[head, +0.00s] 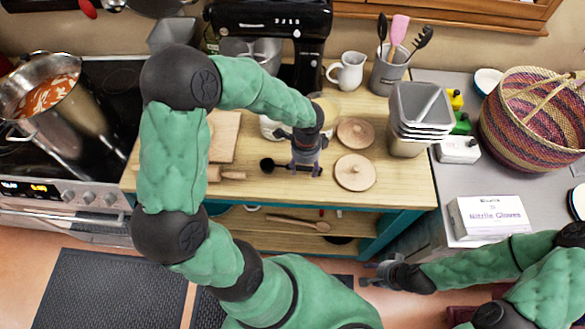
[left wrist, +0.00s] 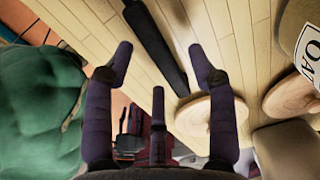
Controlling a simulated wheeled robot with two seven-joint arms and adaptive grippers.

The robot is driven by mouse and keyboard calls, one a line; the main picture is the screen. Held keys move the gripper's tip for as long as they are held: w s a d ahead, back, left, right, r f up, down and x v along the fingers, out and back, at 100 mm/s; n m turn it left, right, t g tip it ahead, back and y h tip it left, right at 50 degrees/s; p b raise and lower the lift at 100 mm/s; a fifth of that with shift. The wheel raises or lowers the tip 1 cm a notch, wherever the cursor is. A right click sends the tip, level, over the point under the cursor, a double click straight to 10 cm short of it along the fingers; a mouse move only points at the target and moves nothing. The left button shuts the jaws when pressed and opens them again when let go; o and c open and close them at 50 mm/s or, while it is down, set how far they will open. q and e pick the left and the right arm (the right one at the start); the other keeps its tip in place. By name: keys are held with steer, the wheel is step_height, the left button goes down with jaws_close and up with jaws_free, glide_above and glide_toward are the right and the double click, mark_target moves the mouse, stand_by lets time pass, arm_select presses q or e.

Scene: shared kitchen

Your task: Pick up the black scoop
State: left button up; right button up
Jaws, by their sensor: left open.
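The black scoop (head: 267,164) lies on the wooden worktop, its round end to the left and its handle running right beneath my left gripper. My left gripper (head: 307,171) is open above the handle. The fingers hide part of the scoop in the head view. My right gripper (head: 368,274) hangs low in front of the counter, its fingers apart and empty.
Two round wooden lids (head: 355,172) (head: 355,133) lie just right of my left gripper. A rolling pin (head: 226,175) and board (head: 222,137) lie left. A labelled canister (left wrist: 308,50) stands close by. Stacked grey containers (head: 418,115) and a glove box (head: 490,216) are further right.

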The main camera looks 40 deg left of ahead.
arm_select(q)
step_height(320, 180, down, 2)
steer(key=shift+f, duration=0.1)
jaws_close()
stand_by(0.4)
steer(key=shift+r, duration=0.75)
steer(key=s+d+r+p, duration=0.2)
steer(key=s+d+r, duration=0.7)
steer(key=d+r, duration=0.1)
steer(key=shift+s+d+r+p, duration=0.15)
steer(key=shift+s+r+p, duration=0.2)
steer(key=shift+r, duration=0.45)
